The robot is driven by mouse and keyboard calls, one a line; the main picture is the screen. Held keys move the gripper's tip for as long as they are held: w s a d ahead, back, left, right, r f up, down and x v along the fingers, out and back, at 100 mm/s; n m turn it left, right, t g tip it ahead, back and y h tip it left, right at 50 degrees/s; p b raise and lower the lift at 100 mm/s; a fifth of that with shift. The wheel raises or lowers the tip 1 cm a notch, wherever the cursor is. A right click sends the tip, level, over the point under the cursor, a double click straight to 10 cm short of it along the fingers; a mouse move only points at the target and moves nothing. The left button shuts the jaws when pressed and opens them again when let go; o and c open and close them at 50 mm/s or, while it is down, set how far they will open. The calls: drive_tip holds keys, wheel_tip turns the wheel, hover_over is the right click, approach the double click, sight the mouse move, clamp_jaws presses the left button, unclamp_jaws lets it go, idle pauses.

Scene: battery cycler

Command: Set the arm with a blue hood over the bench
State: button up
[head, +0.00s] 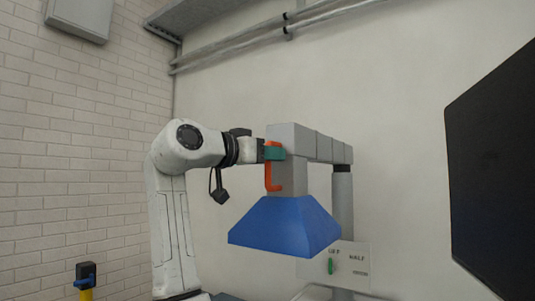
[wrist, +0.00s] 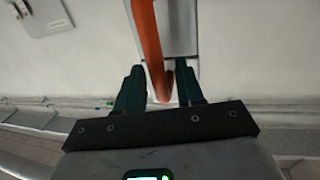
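The blue hood (head: 285,226) hangs under the left end of a grey jointed arm (head: 318,146) in the head view. An orange handle (head: 268,177) stands upright on the side of the arm's end, above the hood. My gripper (head: 275,152) is at the upper part of this handle. In the wrist view, the orange handle (wrist: 147,40) runs between the two dark green fingers of my gripper (wrist: 158,80). The fingers stand apart, with a gap seen on the right of the handle. Contact with the left finger cannot be told. The bench surface is mostly out of view.
A grey post (head: 342,200) carries the hood arm. Behind it is a panel (head: 348,258) marked OFF and HALF with a green lever (head: 331,266). A large dark panel (head: 495,165) stands at the right. A yellow post with a blue part (head: 85,282) is at lower left.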

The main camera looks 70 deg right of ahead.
drive_tip(key=shift+c, duration=0.4)
clamp_jaws()
